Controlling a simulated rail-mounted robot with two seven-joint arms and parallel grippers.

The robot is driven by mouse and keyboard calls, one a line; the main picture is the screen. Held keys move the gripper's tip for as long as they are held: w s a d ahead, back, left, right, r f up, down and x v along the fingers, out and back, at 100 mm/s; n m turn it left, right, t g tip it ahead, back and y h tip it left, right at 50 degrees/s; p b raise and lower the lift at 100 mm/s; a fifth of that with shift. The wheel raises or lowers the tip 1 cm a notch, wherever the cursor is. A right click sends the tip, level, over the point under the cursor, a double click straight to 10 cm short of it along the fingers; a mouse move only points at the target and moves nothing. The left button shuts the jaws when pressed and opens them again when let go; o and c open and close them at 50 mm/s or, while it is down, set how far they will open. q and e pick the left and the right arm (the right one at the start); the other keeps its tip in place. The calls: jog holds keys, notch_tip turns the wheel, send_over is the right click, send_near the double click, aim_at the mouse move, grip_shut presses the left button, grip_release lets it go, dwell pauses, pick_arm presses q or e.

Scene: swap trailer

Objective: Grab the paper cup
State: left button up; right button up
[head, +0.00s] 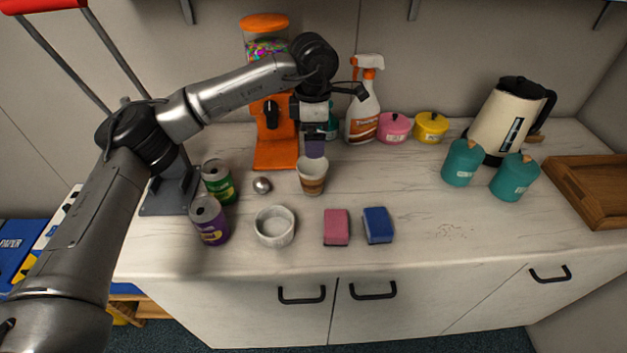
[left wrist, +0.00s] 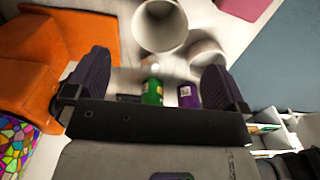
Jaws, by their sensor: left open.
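The paper cup (head: 313,178), white inside with a brown band, stands upright on the white marbled counter (head: 400,200). My left gripper (head: 315,146) is open and empty, just above and behind the cup's rim in the head view. In the left wrist view the cup (left wrist: 160,28) shows its open mouth at the top middle, ahead of the spread dark fingers of my gripper (left wrist: 157,76). No contact between fingers and cup is visible. My right gripper is in neither view.
An orange candy dispenser (head: 277,148) stands close behind left of the cup, a spray bottle (head: 362,115) behind right. A small ball (head: 262,185), white bowl (head: 275,226), green can (head: 217,181), purple can (head: 209,220) and pink sponge (head: 337,227) are nearby.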

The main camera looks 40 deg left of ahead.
pick_arm(q)
send_near(312, 171)
notch_tip(312, 171, down, 2)
jog(key=s+d, duration=0.2)
notch_tip(312, 171, down, 4)
jog(key=shift+f+p, duration=0.1)
jog(key=shift+p, duration=1.15)
jog(key=shift+f, duration=0.55)
jog(key=c, duration=0.8)
